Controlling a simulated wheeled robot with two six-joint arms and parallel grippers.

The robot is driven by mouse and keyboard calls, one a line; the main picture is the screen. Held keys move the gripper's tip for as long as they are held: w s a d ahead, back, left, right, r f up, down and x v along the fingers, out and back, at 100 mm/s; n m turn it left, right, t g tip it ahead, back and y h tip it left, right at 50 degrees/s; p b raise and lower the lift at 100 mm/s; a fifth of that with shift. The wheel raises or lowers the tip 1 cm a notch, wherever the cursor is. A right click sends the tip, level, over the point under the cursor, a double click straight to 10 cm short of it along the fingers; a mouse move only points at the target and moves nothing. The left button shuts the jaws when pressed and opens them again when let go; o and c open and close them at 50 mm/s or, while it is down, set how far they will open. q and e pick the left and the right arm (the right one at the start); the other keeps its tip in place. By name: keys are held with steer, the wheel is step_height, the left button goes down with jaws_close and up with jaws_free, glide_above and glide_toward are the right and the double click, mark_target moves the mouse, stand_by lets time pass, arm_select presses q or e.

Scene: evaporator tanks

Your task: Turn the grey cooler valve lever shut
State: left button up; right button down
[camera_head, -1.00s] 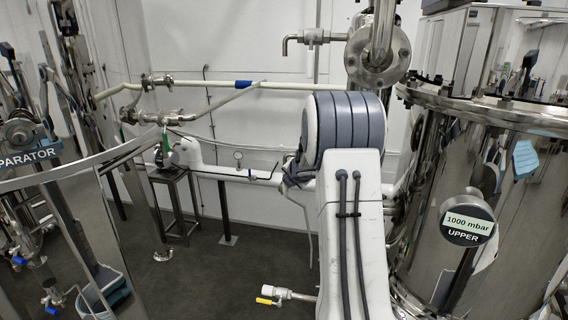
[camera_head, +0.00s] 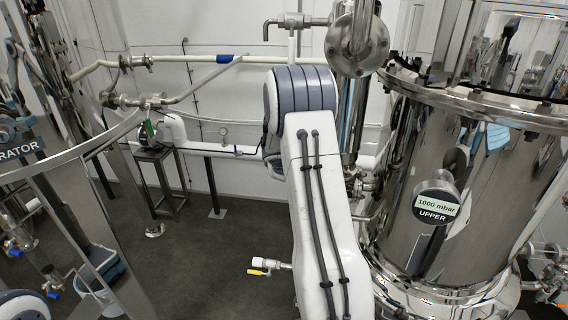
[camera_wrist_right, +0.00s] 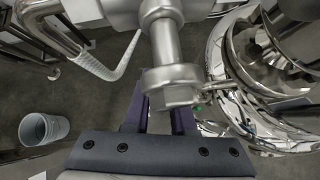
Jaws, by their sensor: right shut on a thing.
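In the right wrist view, my right gripper (camera_wrist_right: 159,116) has its two dark fingers around a part below a silver metal valve fitting (camera_wrist_right: 165,85). The gripped part is mostly hidden by the fitting and fingers; it appears to be the grey cooler valve lever, but its angle cannot be told. In the head view my right arm runs away from me and hides its gripper and the lever. My left gripper is not in view.
A shiny tank (camera_head: 450,150) with a gauge (camera_head: 437,205) marked UPPER stands right of my arm. A yellow-handled valve (camera_head: 262,268) is low on its left. A bucket (camera_wrist_right: 43,129) stands on the floor. Pipes (camera_head: 190,60) cross the back wall. Open floor lies left of my arm.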

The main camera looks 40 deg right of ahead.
steer(key=shift+s+d+f+g+h, duration=0.1)
steer(key=shift+s+d+g+h, duration=0.3)
steer(key=shift+s, duration=0.1)
steer(key=shift+n, duration=0.3)
steer(key=c, duration=0.8)
jaws_free()
steer(key=shift+o, duration=0.2)
steer(key=v, duration=1)
steer(key=shift+a+r, duration=0.15)
steer(key=shift+r, duration=0.1)
steer(key=shift+s, duration=0.1)
